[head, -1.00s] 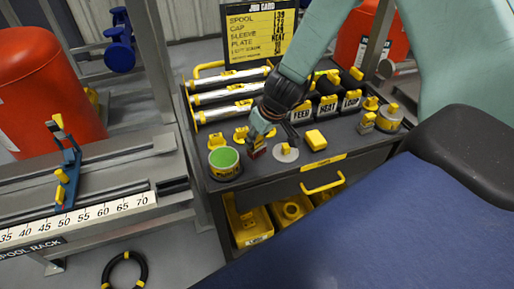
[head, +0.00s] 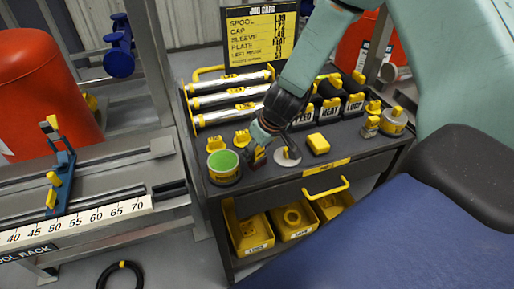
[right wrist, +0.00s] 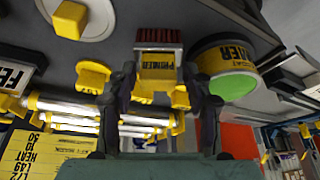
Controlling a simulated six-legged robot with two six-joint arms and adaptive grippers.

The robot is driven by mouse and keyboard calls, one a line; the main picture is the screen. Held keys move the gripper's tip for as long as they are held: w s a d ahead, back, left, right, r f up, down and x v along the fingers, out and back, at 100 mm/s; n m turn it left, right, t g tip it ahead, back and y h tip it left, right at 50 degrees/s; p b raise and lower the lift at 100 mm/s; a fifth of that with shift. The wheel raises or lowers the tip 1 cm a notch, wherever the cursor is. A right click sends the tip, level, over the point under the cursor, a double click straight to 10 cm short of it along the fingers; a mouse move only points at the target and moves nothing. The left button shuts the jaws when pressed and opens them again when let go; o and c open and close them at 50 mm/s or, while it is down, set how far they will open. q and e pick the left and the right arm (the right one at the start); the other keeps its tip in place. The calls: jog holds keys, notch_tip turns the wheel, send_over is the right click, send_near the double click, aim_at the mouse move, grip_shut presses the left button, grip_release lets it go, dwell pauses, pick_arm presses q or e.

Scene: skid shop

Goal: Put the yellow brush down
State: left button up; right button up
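The yellow brush (right wrist: 158,66), labelled PRIMER and with a dark red bristle end, is between the fingers of my right gripper (right wrist: 159,72) in the right wrist view. Narrow gaps seem to show between the fingertips and its yellow block, so the gripper looks slightly open around it. In the head view my right gripper (head: 256,146) is low over the cart top (head: 285,174), and the brush is mostly hidden there. The bristle end is at or very near the cart top. My left gripper is not in view.
A green-topped tin (head: 224,166) stands close left of the brush. A grey disc (head: 287,157) and yellow block (head: 318,144) are to the right. Silver tubes (head: 230,100) and black labelled holders (head: 330,107) are behind.

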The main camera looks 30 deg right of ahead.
jog(key=shift+s+d, duration=0.1)
jog(key=shift+r, duration=0.1)
jog(key=shift+r, duration=0.2)
jog(key=p+v, duration=1.1)
jog(key=shift+s+r, duration=0.15)
jog(key=shift+r, duration=0.2)
jog(key=s+a+f+g, duration=0.1)
jog(key=s+a+f, duration=0.2)
jog(key=s, duration=0.6)
jog(key=s+a+f+m+g, duration=0.1)
jog(key=s+a+f+g, duration=0.1)
jog(key=s+f, duration=0.3)
jog(key=s+a+f+m+g, duration=0.1)
jog(key=s+a+f, duration=0.2)
jog(key=s, duration=1)
jog(key=shift+s+a+f+h, duration=0.1)
jog(key=shift+a+f+h, duration=0.1)
jog(key=shift+f, duration=0.25)
jog(key=shift+a+f+h, duration=0.1)
jog(key=shift+a+f, duration=0.1)
jog(key=shift+f, duration=0.25)
